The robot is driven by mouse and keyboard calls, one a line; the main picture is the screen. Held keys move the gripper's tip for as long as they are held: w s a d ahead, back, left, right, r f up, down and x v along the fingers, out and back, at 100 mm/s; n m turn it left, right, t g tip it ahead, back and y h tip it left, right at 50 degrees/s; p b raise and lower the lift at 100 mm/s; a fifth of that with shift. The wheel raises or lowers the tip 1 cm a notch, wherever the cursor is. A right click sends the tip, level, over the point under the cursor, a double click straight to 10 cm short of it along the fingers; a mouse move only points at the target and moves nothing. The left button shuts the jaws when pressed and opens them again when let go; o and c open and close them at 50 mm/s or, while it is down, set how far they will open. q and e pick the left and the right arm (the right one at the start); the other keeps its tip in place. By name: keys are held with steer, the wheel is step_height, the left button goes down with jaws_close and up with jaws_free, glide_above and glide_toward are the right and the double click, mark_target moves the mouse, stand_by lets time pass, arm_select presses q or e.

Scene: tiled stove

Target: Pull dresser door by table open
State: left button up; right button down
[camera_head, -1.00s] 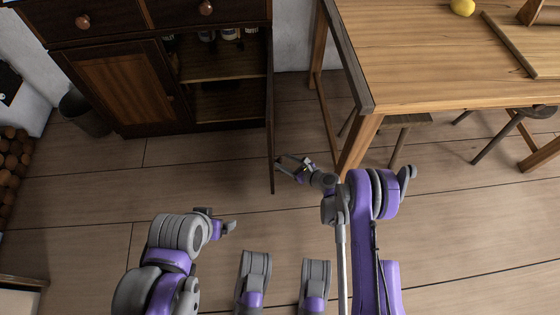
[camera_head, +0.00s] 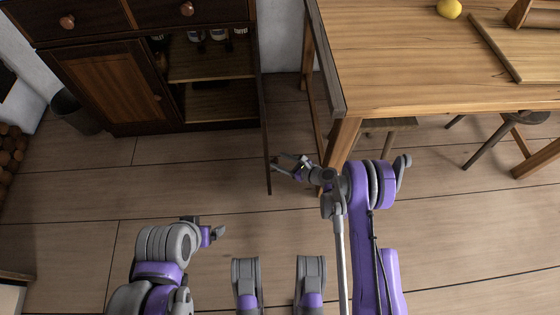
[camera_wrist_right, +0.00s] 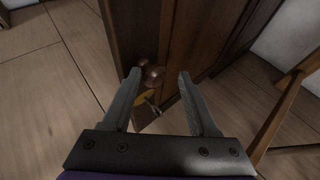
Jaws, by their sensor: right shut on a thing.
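The dark wood dresser (camera_head: 90,28) stands at the upper left in the head view. Its right-hand door (camera_head: 265,150) stands swung out, seen nearly edge-on, beside the table (camera_head: 420,70). Shelves show in the opening. My right gripper (camera_head: 284,164) is at the door's outer side, near its free end.
The table's near left leg (camera_head: 340,145) stands close to my right gripper and forearm. A stool (camera_head: 390,124) is under the table. A dark bin (camera_head: 78,112) stands left of the dresser. Floor in front of the dresser is clear.

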steer(key=shift+w+d+r+t, duration=0.1)
steer(key=shift+w+d+t, duration=0.3)
steer(key=shift+w, duration=0.35)
steer(key=c, duration=0.6)
jaws_free()
steer(key=shift+o, duration=0.8)
steer(key=shift+w, duration=0.1)
steer(key=p+v, duration=0.2)
steer(key=v, duration=0.8)
steer(key=shift+s+r, duration=0.25)
steer(key=shift+s, duration=0.15)
steer(key=shift+d, duration=0.1)
